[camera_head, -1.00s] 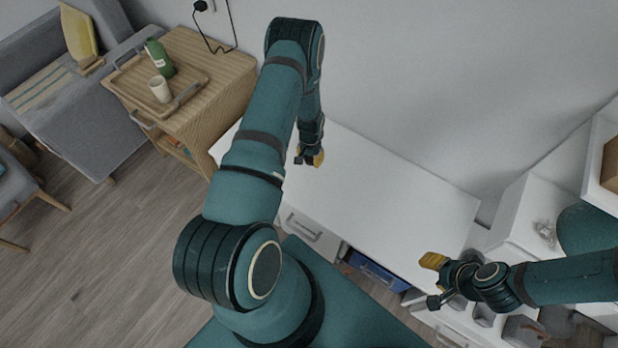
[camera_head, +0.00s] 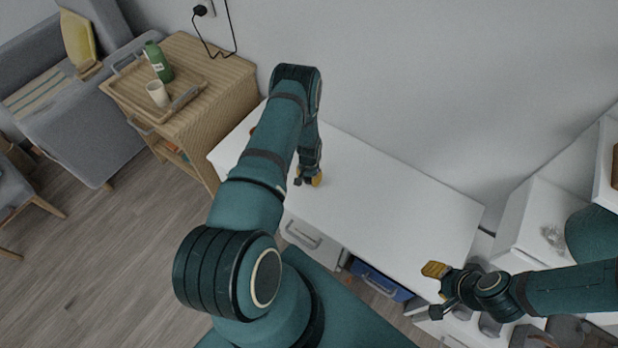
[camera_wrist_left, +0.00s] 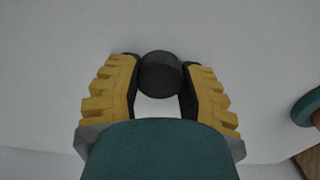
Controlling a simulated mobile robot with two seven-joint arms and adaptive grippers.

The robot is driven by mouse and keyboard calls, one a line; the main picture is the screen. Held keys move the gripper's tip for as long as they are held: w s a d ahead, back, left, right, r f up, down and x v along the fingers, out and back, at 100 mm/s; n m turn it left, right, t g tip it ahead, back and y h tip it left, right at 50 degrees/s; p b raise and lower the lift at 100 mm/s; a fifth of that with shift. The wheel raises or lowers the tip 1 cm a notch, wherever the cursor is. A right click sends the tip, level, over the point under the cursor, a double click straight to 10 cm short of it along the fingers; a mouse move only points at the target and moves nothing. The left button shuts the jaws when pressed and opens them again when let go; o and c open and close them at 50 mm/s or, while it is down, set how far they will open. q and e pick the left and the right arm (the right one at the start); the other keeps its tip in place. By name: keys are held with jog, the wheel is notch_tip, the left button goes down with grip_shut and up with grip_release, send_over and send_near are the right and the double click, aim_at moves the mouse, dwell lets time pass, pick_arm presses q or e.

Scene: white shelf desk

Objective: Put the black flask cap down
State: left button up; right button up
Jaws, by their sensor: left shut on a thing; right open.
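The black flask cap (camera_wrist_left: 160,74) is a small dark cylinder between the fingertips of my left gripper (camera_wrist_left: 161,80) in the left wrist view. The fingers are shut on it. In the head view my left gripper (camera_head: 308,181) is low at the left part of the white desk top (camera_head: 400,200); the cap cannot be made out clearly there. I cannot tell whether the cap touches the desk. My right gripper (camera_head: 436,289) is open and empty at the right front of the desk.
A partly hidden reddish thing (camera_head: 253,130) shows at the desk's left end, behind my left arm. A wooden cabinet (camera_head: 225,85) stands to the left, bearing a tray with a green bottle (camera_head: 158,62) and a cup (camera_head: 158,94). The desk's middle is clear. White shelving (camera_head: 540,222) stands at the right.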

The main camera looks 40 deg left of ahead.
pick_arm(q)
jog(key=shift+f, duration=0.1)
jog(key=o, duration=0.8)
notch_tip(320, 180, up, 12)
jog(key=p, duration=0.3)
jog(key=s+d+r+h, duration=0.1)
jog(key=s+d+r, duration=0.3)
jog(key=d, duration=0.6)
jog(key=s+d+r+t+h, duration=0.1)
jog(key=s+d+r, duration=0.3)
jog(key=d, duration=0.6)
jog(key=s+d+r+h, duration=0.1)
jog(key=s+d+r, duration=0.3)
jog(key=d, duration=0.6)
notch_tip(320, 180, up, 2)
jog(key=shift+s+r+t+h, duration=0.25)
jog(key=shift+t+h, duration=0.05)
jog(key=shift+h, duration=0.1)
